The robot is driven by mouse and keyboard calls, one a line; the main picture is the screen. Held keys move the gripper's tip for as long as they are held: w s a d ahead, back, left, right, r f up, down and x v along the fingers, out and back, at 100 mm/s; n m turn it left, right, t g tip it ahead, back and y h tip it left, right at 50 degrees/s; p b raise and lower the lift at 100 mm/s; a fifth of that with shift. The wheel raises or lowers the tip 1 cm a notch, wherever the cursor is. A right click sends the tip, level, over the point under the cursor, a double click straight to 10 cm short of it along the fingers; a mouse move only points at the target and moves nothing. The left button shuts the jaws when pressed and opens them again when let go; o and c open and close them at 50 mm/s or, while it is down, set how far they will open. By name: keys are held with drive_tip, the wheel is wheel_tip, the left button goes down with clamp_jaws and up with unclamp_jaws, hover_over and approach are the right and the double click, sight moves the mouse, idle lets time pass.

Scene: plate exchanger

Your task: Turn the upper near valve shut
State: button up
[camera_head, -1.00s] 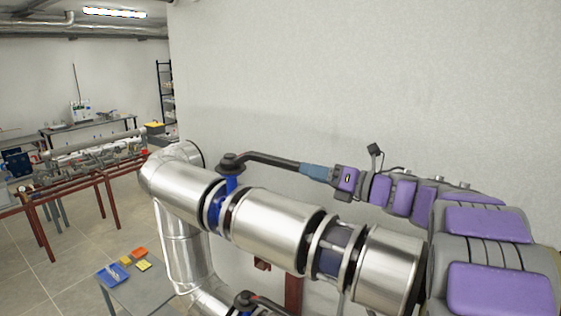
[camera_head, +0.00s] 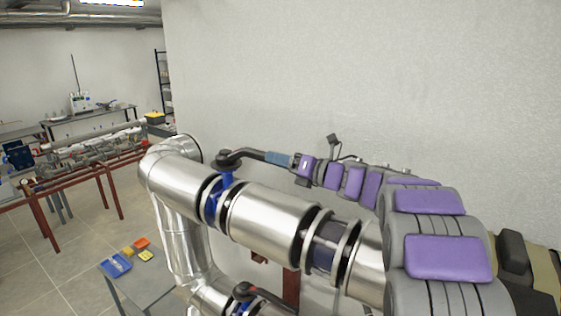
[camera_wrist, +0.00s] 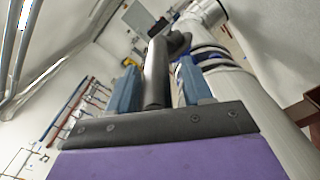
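The upper near valve (camera_head: 227,183) has a blue body on the upper steel pipe. Its dark lever (camera_head: 246,153) runs right from the pivot at the top of the valve. My gripper (camera_head: 279,159), with blue fingers, is at the lever's outer part and hides its end. In the wrist view the lever (camera_wrist: 157,75) lies between the two blue fingers (camera_wrist: 160,85). A narrow gap shows on each side of it, so the fingers look open around the lever. The valve shows only partly behind the lever there.
A lower valve with a dark lever (camera_head: 246,290) is on the lower pipe. The pale wall (camera_head: 360,80) stands behind my arm. A small grey table (camera_head: 150,287) stands below, with blue, orange and yellow items. Red-framed pipework (camera_head: 85,165) is at the left.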

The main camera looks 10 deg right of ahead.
drive_tip(key=shift+d, duration=0.35)
drive_tip(key=c, duration=0.3)
drive_tip(key=shift+s+a+r, duration=0.1)
drive_tip(key=shift+s+a, duration=0.05)
drive_tip(key=shift+s, duration=0.05)
drive_tip(key=c, duration=0.3)
clamp_jaws()
drive_tip(key=shift+f, duration=0.2)
